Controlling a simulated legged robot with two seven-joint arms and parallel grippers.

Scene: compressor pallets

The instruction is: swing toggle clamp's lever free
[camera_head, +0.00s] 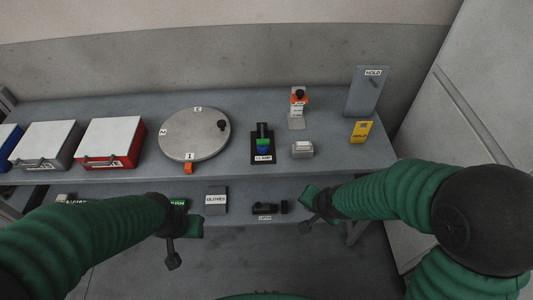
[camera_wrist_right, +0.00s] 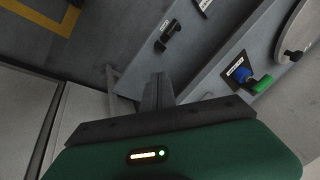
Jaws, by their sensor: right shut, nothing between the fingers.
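The toggle clamp (camera_head: 263,145) stands on the grey upper bench, on a black base plate with a CLAMP label. It has a blue part and a green part below a dark upright top. In the right wrist view the clamp (camera_wrist_right: 241,75) shows at the right, with its green part sticking out. My right gripper (camera_head: 304,228) is in front of the bench, to the right of the clamp and apart from it. Its fingers (camera_wrist_right: 158,90) are together and empty. My left gripper (camera_head: 173,262) hangs in front of the bench at the left, well away from the clamp; its jaws are too small to read.
A round disc (camera_head: 194,136) lies left of the clamp. A small grey box (camera_head: 302,149) and an orange-topped switch (camera_head: 298,98) stand right of it. A yellow block (camera_head: 361,132) and a HOLD panel (camera_head: 367,92) are farther right. A lower shelf bears a black latch (camera_head: 268,208).

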